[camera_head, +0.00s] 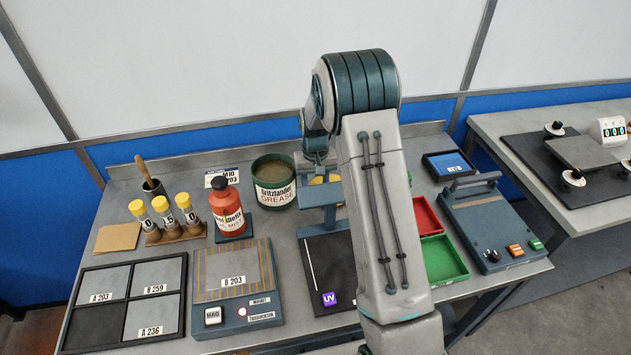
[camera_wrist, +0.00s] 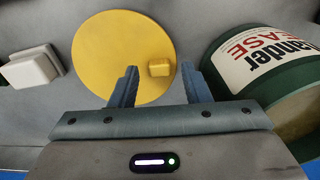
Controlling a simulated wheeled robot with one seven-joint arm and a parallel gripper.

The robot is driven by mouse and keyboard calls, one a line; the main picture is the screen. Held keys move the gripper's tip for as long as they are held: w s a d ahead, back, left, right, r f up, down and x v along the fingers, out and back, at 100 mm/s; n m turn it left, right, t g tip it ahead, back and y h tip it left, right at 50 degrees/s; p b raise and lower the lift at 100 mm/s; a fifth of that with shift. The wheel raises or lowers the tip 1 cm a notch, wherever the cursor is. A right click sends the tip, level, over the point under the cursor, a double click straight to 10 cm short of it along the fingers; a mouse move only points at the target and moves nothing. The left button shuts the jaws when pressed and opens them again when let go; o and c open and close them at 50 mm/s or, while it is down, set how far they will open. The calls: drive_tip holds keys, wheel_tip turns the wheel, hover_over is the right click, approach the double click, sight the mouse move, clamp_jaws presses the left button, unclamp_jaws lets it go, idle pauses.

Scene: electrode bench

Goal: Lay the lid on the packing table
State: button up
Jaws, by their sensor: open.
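The round yellow lid (camera_wrist: 112,50), with a small yellow knob, lies flat on the grey surface in the wrist view. In the head view a yellow piece of it (camera_head: 318,180) shows beside the grease tin, partly hidden by my arm. My gripper (camera_wrist: 158,71) is open and empty. Its two fingertips stand over the lid, with the knob between them in the picture; I cannot tell the height gap. No table is labelled as the packing table; a second table (camera_head: 485,122) stands at the right in the head view.
The open green grease tin (camera_head: 272,183) is close beside the lid, with a red bottle (camera_head: 228,210) left of it. A white block (camera_wrist: 30,68) shows at the left in the wrist view. Red and green trays (camera_head: 443,259) and a blue-grey device (camera_head: 487,225) stand right of my arm.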

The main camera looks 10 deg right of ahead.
drive_tip(key=shift+s+p, duration=0.25)
drive_tip(key=shift+p, duration=0.35)
wheel_tip(320, 180, up, 12)
drive_tip(key=b, duration=0.2)
drive_tip(key=shift+t, duration=0.6)
drive_tip(key=s+r, duration=0.3)
drive_tip(key=s, duration=0.1)
drive_tip(key=s+r, duration=0.3)
drive_tip(key=s, duration=0.2)
drive_tip(key=s+r, duration=0.2)
drive_tip(key=s, duration=0.2)
drive_tip(key=shift+s+r, duration=0.3)
drive_tip(key=shift+r, duration=0.1)
drive_tip(key=s+t, duration=0.1)
drive_tip(key=s, duration=1.6)
drive_tip(key=shift+f+t, duration=0.3)
drive_tip(key=shift+f, duration=0.15)
